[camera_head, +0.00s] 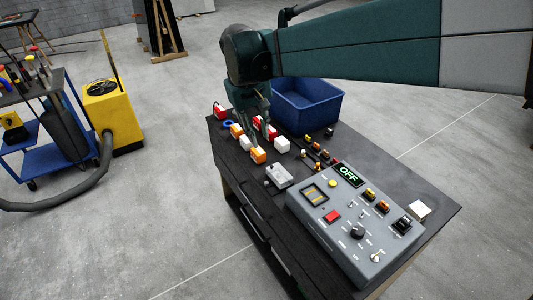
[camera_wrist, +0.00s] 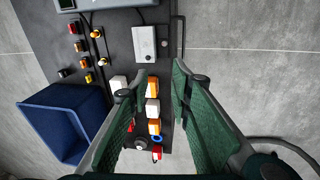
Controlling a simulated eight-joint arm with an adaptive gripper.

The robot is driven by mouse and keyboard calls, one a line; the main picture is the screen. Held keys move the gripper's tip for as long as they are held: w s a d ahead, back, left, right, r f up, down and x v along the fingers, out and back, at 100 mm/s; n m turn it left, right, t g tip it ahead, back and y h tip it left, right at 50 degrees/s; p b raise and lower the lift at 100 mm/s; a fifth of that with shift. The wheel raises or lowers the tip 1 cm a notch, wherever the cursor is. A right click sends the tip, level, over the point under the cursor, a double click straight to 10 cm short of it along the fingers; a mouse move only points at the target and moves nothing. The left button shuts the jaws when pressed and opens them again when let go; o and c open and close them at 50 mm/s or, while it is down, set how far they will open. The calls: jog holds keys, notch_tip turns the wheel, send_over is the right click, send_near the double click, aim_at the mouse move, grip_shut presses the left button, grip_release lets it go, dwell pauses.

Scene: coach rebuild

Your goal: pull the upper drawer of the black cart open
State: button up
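The black cart (camera_head: 428,182) stands in the middle of the head view, with small parts and a control box on its top. Its drawer side faces lower left, where dark bar handles (camera_head: 252,222) show at a steep angle. I cannot tell clearly which handle belongs to the upper drawer; no drawer visibly stands out. In the wrist view a dark handle (camera_wrist: 182,38) runs along the cart's right edge. My gripper (camera_head: 259,134) points down over the far left part of the cart top. Its fingers (camera_wrist: 157,86) are spread apart with nothing held between them.
Orange, white and red blocks (camera_head: 258,155) lie below my gripper. A blue bin (camera_head: 310,105) stands at the cart's far end. A grey control box (camera_head: 350,225) reading OFF covers the near end. A yellow machine (camera_head: 113,118) with a hose stands left; floor beside the drawers is clear.

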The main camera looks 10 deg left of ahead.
jog(key=a+f, duration=0.2)
jog(key=a, duration=0.4)
send_near(250, 201)
jog(key=shift+a+n+h, duration=0.25)
jog(key=shift+n+h, duration=0.05)
jog(key=shift+n, duration=0.1)
jog(key=shift+w+f, duration=0.1)
jog(key=shift+b+x, duration=0.55)
jog(key=shift+x, duration=3.25)
grip_shut()
